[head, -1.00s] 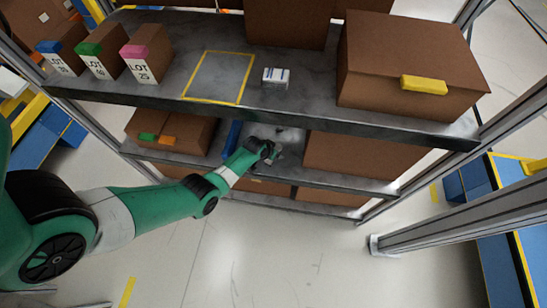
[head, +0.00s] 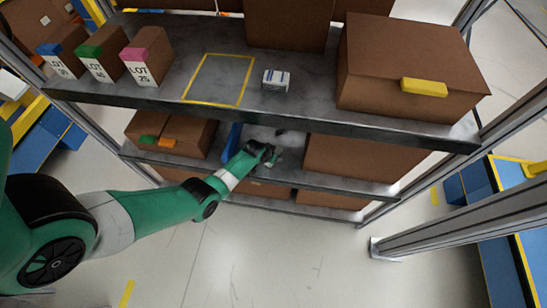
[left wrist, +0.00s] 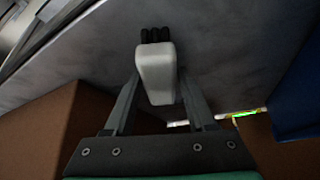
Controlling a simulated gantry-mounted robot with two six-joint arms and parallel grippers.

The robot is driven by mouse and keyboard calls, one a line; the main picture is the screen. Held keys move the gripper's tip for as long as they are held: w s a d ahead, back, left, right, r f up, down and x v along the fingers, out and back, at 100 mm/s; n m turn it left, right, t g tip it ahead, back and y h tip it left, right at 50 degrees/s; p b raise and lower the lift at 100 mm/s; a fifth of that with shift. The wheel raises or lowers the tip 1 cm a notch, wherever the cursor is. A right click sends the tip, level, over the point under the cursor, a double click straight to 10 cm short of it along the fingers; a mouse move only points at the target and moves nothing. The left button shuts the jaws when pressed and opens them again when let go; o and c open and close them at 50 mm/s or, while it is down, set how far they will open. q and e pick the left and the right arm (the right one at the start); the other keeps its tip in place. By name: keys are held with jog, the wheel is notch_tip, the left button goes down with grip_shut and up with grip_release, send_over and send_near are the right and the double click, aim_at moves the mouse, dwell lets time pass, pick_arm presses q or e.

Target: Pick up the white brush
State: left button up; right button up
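The white brush (left wrist: 155,75) shows in the left wrist view as a pale rounded block with short black bristles at its upper end. It lies between the fingers of my left gripper (left wrist: 159,88), in line with them. The fingers are spread to either side of it with little gap, and I cannot tell whether they touch it. In the head view my left gripper (head: 272,155) reaches in at the lower shelf, below the upper shelf's front edge. A small dark spot just beyond it may be the bristles. My right gripper is not in view.
The upper shelf (head: 320,117) overhangs the lower shelf. On the lower shelf, a brown box (head: 350,162) stands right of my gripper, and a blue bin (head: 231,141) and brown box (head: 190,135) stand left. Several boxes and a small white box (head: 276,80) sit above.

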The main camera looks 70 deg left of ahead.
aim_at(276, 151)
pick_arm(q)
grip_shut()
jog(key=shift+r+p, duration=0.45)
jog(key=shift+r, duration=0.1)
notch_tip(276, 151, up, 3)
jog(key=shift+r+p, duration=0.1)
jog(key=shift+p, duration=1.05)
jog(key=s+d+r+p, duration=0.9)
jog(key=s+p, duration=0.1)
jog(key=p, duration=0.1)
jog(key=shift+s, duration=0.35)
jog(key=shift+r, duration=0.1)
